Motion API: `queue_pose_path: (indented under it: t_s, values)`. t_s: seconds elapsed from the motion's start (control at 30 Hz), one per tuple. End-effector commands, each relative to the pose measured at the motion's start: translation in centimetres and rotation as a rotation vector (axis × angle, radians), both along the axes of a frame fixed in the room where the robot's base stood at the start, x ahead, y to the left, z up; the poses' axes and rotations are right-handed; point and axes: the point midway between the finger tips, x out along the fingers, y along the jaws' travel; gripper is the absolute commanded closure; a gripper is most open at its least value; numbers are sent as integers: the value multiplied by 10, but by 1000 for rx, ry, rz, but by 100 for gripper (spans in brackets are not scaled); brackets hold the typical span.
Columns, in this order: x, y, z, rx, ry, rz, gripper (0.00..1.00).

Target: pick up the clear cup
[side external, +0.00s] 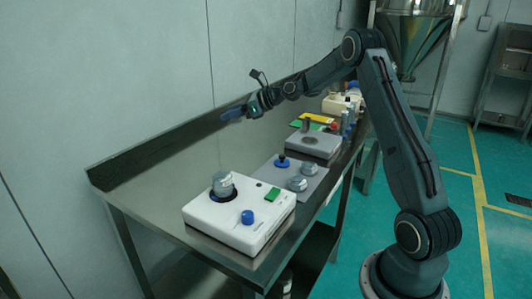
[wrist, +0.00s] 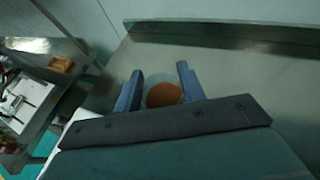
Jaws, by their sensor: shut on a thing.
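My gripper (side external: 232,114) is raised well above the steel bench at its back edge, near the wall. In the wrist view its two blue fingers (wrist: 160,88) stand on either side of a round brown-orange patch. I take this as brown contents in the clear cup (wrist: 164,94), held between the fingers. The cup's clear wall is barely visible, and the palm hides its near side. In the side view the cup cannot be made out at the fingertips.
A white machine (side external: 240,217) with a blue knob and a grey metal cup on it stands on the steel bench (side external: 135,184). Behind it are a grey plate (side external: 284,190) with several small items and a scale (side external: 313,143). The bench's left end is bare.

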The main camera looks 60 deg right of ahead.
Motion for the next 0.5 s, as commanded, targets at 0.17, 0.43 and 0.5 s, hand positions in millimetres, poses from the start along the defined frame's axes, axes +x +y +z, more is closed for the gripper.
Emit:
queue_pose_path:
  t_s: [0.17,0.43,0.5]
  values:
    - [0,0,17,0,-1,0,82]
    - [0,0,22,0,0,0,82]
    - [0,0,22,0,0,0,82]
